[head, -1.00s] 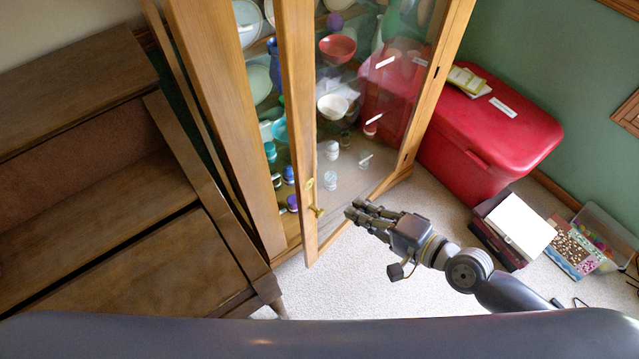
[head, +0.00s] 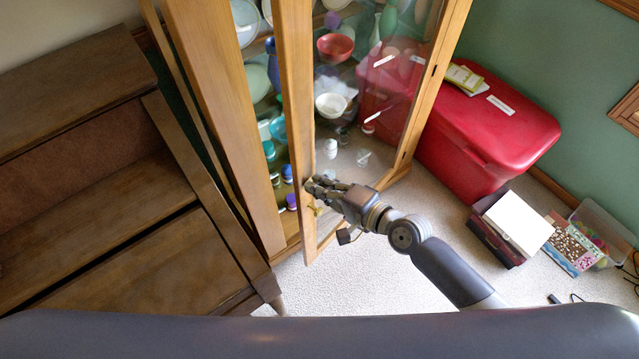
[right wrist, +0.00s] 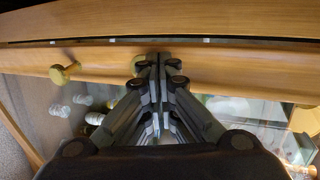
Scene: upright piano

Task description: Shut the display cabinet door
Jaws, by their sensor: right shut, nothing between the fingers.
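The display cabinet (head: 216,120) is wooden, with dishes and bowls on its shelves. Its glass door (head: 297,130) stands partly open, with its wooden front stile toward me. A brass knob (head: 317,210) is on the stile; it also shows in the right wrist view (right wrist: 64,73) at the left. My right gripper (head: 312,185) is shut and empty, with its fingertips at the stile just above the knob. In the right wrist view the fingertips (right wrist: 158,62) are together against or very near the wooden stile (right wrist: 215,66); exact contact cannot be told. My left gripper is out of view.
A brown wooden piano (head: 110,200) stands at the left, close to the cabinet. A red chest (head: 490,130) stands at the back right. A box with a white top (head: 518,222) and a clear bin (head: 605,235) lie on the carpet. Carpet (head: 370,280) in front is clear.

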